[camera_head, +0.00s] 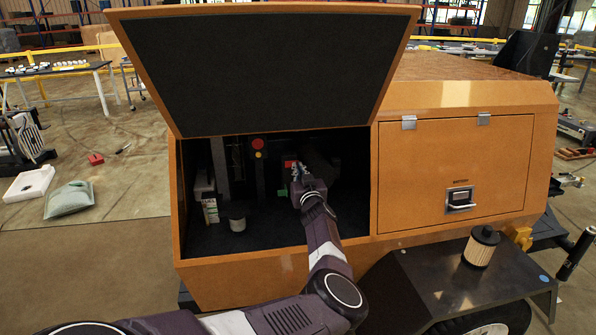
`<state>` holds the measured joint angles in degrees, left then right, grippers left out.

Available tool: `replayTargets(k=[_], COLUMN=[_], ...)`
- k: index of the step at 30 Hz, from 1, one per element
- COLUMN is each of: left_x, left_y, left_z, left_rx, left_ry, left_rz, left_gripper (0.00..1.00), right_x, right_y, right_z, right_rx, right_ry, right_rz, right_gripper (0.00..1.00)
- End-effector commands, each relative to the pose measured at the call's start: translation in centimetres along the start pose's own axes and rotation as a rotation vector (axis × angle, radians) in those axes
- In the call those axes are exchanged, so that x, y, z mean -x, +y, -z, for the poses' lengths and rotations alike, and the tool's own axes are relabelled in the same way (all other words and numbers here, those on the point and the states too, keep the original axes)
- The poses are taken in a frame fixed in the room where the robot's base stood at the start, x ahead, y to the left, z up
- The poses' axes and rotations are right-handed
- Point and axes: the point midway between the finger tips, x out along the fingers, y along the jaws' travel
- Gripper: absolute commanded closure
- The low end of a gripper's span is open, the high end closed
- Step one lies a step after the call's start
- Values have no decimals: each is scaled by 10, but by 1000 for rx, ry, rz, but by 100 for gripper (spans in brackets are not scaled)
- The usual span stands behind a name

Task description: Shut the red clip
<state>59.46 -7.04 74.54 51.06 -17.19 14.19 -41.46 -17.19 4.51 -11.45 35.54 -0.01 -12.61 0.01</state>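The orange light tower cabinet (215,268) has its upper door (260,65) raised, and its dark compartment is open. My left arm reaches in from below. My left gripper (296,169) is inside, with its fingertips up close to a small red part (289,164) that may be the red clip. The gripper partly covers this part, so I cannot tell whether they touch or whether the clip is open. The fingers are too small and dark to tell if they are open or shut. My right gripper is not clearly in view.
A round red knob (257,143) sits above a yellow one (258,154) left of the gripper. A small green part (282,192) is just below it. A pale cylinder (237,217) stands on the compartment floor. A filter-like canister (481,246) stands on the fender (440,275).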

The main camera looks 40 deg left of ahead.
Motion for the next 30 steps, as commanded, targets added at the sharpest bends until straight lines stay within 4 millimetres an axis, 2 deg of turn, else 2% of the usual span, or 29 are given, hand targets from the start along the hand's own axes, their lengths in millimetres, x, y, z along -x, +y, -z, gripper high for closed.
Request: replayTargets(k=[4, 9, 21, 30], left_x=[0, 0, 2, 28], left_y=[1, 1, 1, 1], left_z=[2, 2, 0, 0], left_rx=[1, 1, 1, 0], left_ry=[2, 2, -1, 0], left_rz=[-3, -2, -3, -3], left_gripper=[100, 78, 78, 78], right_x=[0, 0, 0, 0], right_y=[0, 0, 3, 2], right_z=[0, 0, -1, 0], right_rx=[0, 0, 2, 1], right_ry=[0, 0, -1, -1], right_rz=[0, 0, -3, -2], right_gripper=[62, 62, 62, 62])
